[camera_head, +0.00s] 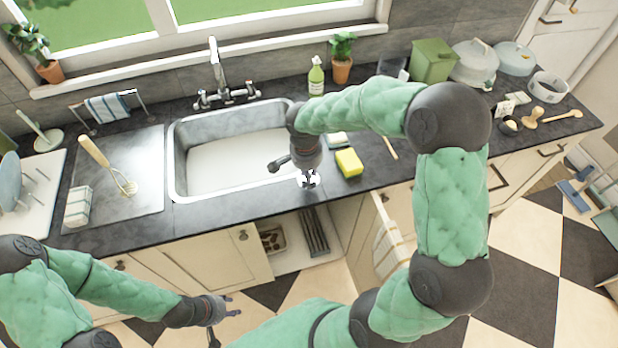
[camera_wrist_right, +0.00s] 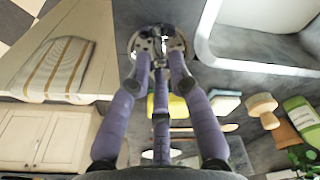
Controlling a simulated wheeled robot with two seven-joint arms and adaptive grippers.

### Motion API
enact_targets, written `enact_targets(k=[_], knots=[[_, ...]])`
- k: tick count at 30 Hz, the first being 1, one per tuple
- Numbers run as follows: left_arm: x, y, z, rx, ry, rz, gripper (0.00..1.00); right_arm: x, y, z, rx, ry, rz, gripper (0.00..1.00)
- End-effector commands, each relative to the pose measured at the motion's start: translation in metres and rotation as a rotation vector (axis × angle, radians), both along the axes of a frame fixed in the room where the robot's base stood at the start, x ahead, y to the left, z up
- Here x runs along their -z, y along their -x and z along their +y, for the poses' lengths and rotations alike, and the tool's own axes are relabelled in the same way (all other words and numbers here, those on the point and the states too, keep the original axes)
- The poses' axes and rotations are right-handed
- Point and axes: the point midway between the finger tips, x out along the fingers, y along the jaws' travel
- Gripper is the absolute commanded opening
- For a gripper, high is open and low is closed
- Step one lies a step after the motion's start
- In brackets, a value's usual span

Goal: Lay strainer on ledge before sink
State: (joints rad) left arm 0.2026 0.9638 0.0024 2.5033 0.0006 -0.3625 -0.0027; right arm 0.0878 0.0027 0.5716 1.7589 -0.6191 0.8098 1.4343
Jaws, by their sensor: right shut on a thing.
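The strainer (camera_head: 307,181) is a small, shiny metal piece, mostly hidden under my right gripper (camera_head: 306,172) in the head view. In the right wrist view the strainer (camera_wrist_right: 146,44) shows as a round metal rim between the fingertips of my right gripper (camera_wrist_right: 160,52), which is shut on it. It is over the dark counter ledge (camera_head: 245,207) by the sink's front right corner; I cannot tell whether it touches. The sink (camera_head: 225,160) is a steel basin, empty as far as I see. My left gripper (camera_head: 222,322) is open and empty, low in front of the cabinets.
A yellow sponge (camera_head: 349,162) lies just right of my right gripper. A green bottle (camera_head: 316,77) stands behind. Cabinet doors below are open, one with a striped towel (camera_head: 388,240). The front ledge looks clear.

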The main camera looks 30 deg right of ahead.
Motion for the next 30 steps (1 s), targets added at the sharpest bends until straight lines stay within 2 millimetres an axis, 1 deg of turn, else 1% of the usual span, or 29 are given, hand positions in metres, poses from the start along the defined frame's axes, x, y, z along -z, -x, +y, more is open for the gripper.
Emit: enact_targets(k=[2,6,9,16,21,22,24,30], knots=[[0.002,0.0,0.0,0.0,0.0,0.0,0.4,0.008,-0.003,-0.004,0.002,0.0,0.003,0.0],[0.007,0.0,0.0,0.0,0.0,0.0,0.4,0.03,-0.003,-0.004,0.0,-0.001,0.005,0.0],[0.009,0.0,0.0,0.0,0.0,0.0,0.4,0.038,-0.003,-0.004,0.0,0.0,0.002,0.0],[0.008,0.0,0.0,0.0,0.0,0.0,0.4,0.037,-0.004,-0.004,0.0,0.0,0.0,0.0],[0.013,0.0,0.0,0.0,0.0,0.0,0.4,0.041,-0.004,-0.004,0.001,0.0,0.0,0.0],[0.012,0.0,0.0,0.0,0.0,0.0,0.4,0.04,-0.003,-0.004,0.0,0.0,0.001,0.29],[0.011,0.0,0.0,0.0,0.0,0.0,0.4,0.04,-0.003,-0.004,0.0,0.0,0.001,0.44],[0.011,0.0,0.0,0.0,0.0,0.0,0.4,0.04,-0.003,-0.004,0.001,0.0,0.001,0.44]])
